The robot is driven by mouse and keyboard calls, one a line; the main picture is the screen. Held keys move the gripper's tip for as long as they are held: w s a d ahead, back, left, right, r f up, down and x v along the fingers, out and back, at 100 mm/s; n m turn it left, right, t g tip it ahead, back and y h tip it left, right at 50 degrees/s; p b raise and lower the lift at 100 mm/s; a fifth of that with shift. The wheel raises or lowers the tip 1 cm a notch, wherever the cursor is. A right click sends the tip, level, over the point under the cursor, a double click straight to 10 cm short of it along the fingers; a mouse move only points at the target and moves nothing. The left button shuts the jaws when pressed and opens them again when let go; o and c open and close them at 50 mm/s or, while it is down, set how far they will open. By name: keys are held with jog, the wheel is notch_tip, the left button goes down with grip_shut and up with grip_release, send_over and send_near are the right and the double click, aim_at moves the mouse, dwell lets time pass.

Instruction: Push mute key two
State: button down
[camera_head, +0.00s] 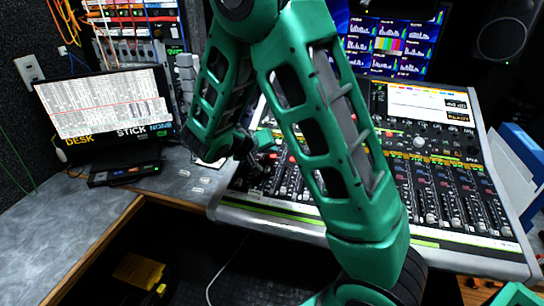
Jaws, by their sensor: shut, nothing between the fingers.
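The mixing console (440,160) fills the middle and right, with rows of faders, knobs and small lit keys. My green arm crosses in front of it and hides much of its middle. My gripper (258,165) is small and dark, over the left part of the console near the fader tops. It looks shut and holds nothing. Mute key two cannot be picked out; the keys near my gripper are too small and partly covered. I cannot tell whether the fingertips touch the panel.
A lit monitor (104,108) stands on the grey desk (70,215) at left, with a black box (125,172) in front. A patch rack with cables (135,30) is behind. A meter screen (390,45) and a speaker (503,38) are at the back right.

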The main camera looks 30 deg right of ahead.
jog(key=shift+f, duration=0.3)
dwell(0.4)
jog(key=shift+r, duration=0.9)
jog(key=shift+r, duration=0.1)
jog(key=r, duration=0.5)
jog(key=shift+s+a+r, duration=0.35)
jog(key=shift+r, duration=0.05)
